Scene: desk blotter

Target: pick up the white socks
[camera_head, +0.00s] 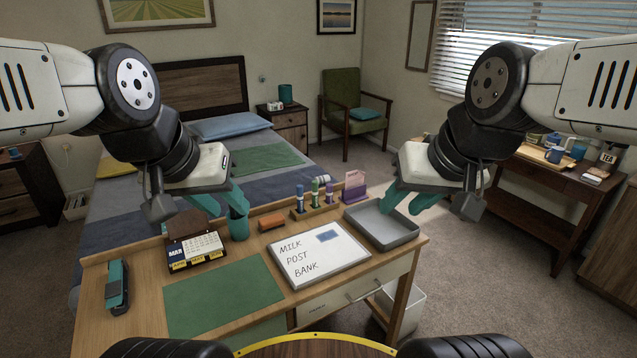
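I cannot make out any white socks in the head view. My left gripper (230,212) hangs over the back left of the wooden desk (140,310), with its teal fingers apart and nothing between them. A teal cup-like thing (239,229) stands just below its fingertips; whether they touch is unclear. My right gripper (398,212) is over the grey tray (382,238) at the desk's right end. Its teal fingers are apart and empty. The tray looks empty, though the fingers hide part of it.
A white bin (407,308) stands below. Behind are a bed (262,158) and a right side table (560,185).

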